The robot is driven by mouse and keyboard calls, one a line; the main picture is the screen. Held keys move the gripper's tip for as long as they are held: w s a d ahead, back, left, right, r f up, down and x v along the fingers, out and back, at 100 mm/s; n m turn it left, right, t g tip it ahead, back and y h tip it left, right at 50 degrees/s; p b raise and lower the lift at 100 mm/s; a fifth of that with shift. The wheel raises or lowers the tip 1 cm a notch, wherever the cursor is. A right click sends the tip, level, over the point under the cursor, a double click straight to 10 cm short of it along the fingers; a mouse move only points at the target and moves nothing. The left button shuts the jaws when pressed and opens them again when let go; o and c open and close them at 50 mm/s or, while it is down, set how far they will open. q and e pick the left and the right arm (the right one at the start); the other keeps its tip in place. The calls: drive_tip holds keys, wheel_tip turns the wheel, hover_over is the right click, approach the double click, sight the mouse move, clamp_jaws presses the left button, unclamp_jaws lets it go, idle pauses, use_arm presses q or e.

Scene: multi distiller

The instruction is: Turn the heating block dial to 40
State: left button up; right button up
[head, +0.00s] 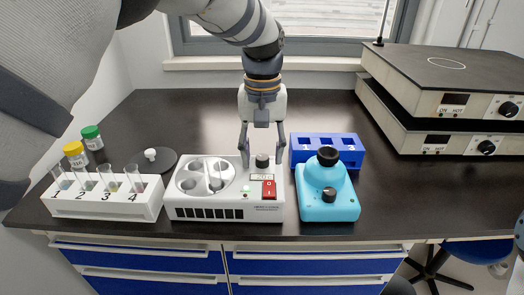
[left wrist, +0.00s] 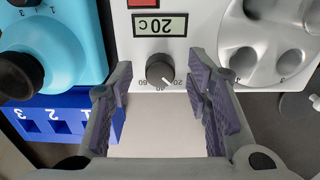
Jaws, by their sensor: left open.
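The white heating block (head: 225,212) stands on the dark bench in the middle of the head view. Its dark round dial (head: 262,160) is near its back right corner, and in the left wrist view the dial (left wrist: 160,70) has the marks 20, 40 and 60 beside it. The small display (left wrist: 164,24) reads 20 C. My left gripper (head: 262,152) points down over the dial, its fingers open on either side. In the left wrist view the open fingers (left wrist: 160,92) are apart from the dial, with nothing between their tips.
A red switch (head: 269,189) sits in front of the display. A cyan device (head: 335,205) and a blue rack (head: 352,143) stand close on the right. A white tube rack (head: 105,204) is on the left. Stacked hot plates (head: 440,125) fill the back right.

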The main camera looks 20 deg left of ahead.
use_arm(q)
drive_tip(key=shift+f, duration=0.15)
clamp_jaws()
drive_tip(key=shift+m, duration=0.3)
drive_tip(key=m, duration=0.3)
drive_tip(key=shift+p, duration=0.35)
drive_tip(key=shift+m, duration=2.5)
